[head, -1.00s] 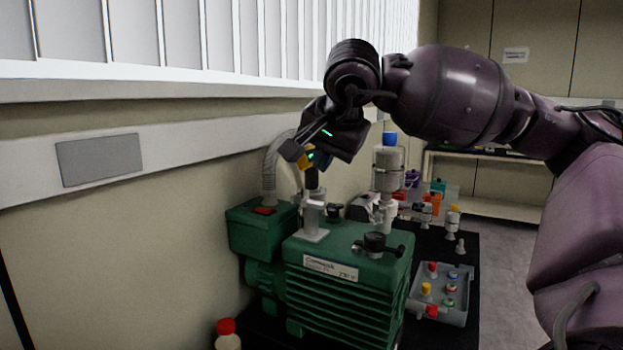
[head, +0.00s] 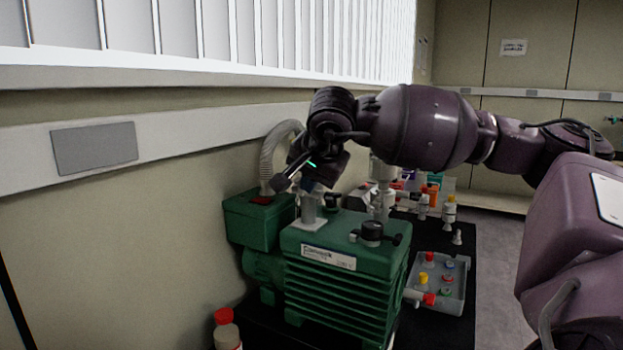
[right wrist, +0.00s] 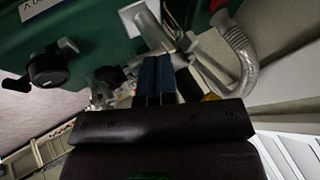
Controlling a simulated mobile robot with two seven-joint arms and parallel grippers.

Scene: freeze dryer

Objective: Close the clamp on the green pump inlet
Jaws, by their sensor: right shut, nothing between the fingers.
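The green pump (head: 340,290) stands on a black surface. Its metal inlet pipe (head: 308,212) rises from a pale plate on top. My right gripper (head: 306,186) is just above and against the inlet's upper end in the picture and hides that end. In the right wrist view its blue fingers (right wrist: 153,80) are together and empty, pointing toward the metal inlet parts (right wrist: 148,25). Whether they touch the inlet cannot be told. The clamp cannot be made out clearly; a yellow bit (right wrist: 210,97) shows beside the fingers. My left gripper is not in view.
A grey corrugated hose (head: 268,155) curves beside the wall, left of the gripper; it also shows in the right wrist view (right wrist: 240,60). A black knob (head: 372,231) sits on the pump. A grey tray (head: 455,300) with coloured caps and a red-capped bottle (head: 226,328) stand nearby.

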